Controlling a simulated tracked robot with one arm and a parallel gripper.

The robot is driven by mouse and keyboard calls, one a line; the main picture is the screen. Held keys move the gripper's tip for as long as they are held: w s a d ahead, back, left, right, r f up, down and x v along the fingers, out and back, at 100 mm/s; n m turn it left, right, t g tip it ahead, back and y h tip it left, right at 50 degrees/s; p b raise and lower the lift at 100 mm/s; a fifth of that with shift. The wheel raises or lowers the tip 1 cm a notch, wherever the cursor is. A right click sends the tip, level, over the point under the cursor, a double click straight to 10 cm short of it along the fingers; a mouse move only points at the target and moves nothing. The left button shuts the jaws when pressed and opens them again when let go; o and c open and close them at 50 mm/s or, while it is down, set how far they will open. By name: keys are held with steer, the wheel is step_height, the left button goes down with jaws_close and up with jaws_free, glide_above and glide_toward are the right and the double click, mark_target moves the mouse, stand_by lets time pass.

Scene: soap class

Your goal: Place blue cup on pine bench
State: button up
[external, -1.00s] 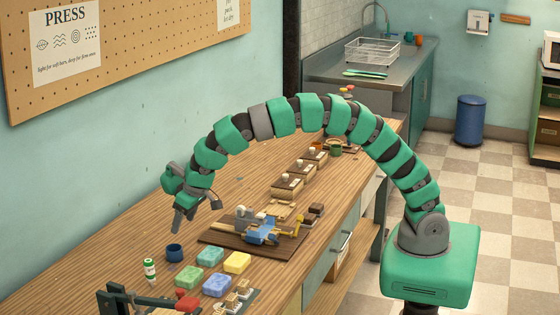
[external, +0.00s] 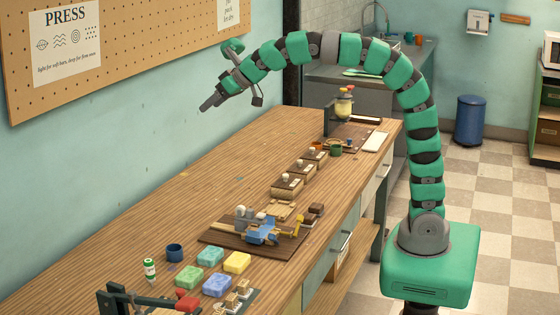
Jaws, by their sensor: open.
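A small dark blue cup (external: 175,253) stands upright on the long wooden bench (external: 215,185), near its front left end. It is beside a small white bottle with a green band (external: 150,269) and behind the coloured soap bars. My gripper (external: 232,104) is open and empty, raised high above the far side of the bench near the wall. It is well above and to the right of the cup and touches nothing.
Green, yellow and blue soap bars (external: 217,285) lie right of the cup. A dark board with a blue and wooden device (external: 260,233) sits mid-bench. Wooden boxes (external: 287,185) line the right edge. The bench's left middle is clear.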

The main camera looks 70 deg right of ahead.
steer(key=s+d+r+t, duration=0.2)
steer(key=s+d+r, duration=0.5)
steer(key=r, duration=0.4)
steer(key=s+d+r+t+h, duration=0.1)
steer(key=s+d+r+t, duration=0.2)
steer(key=s+d+r, duration=0.4)
step_height(320, 180, up, 4)
steer(key=s, duration=0.2)
steer(key=shift+s+d+t, duration=0.3)
steer(key=shift+s+d, duration=0.1)
steer(key=shift+f, duration=0.1)
